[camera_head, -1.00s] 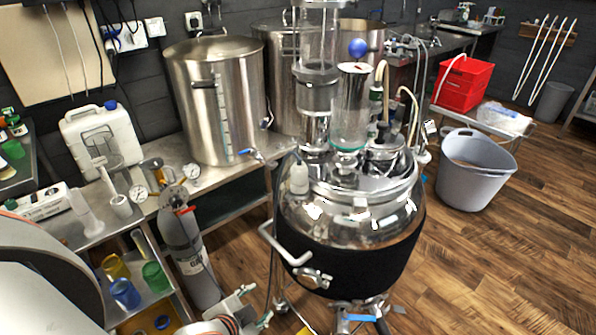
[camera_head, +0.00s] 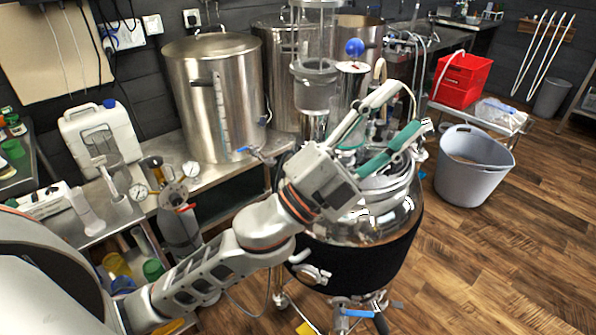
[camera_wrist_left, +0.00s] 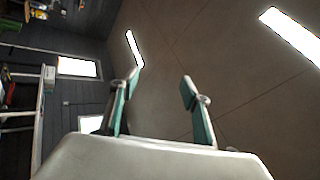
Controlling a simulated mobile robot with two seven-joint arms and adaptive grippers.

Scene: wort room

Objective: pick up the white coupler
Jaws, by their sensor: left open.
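I cannot tell for certain which thing is the white coupler. A small white bottle-like piece on the left of the steel kettle's lid showed earlier and is now hidden behind my left gripper (camera_head: 411,105). My left gripper is open and empty, in front of and above the lid of the kettle (camera_head: 400,222), its fingers pointing up and right. In the left wrist view the open fingers (camera_wrist_left: 158,85) have only ceiling and wall behind them. My right gripper is not in view.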

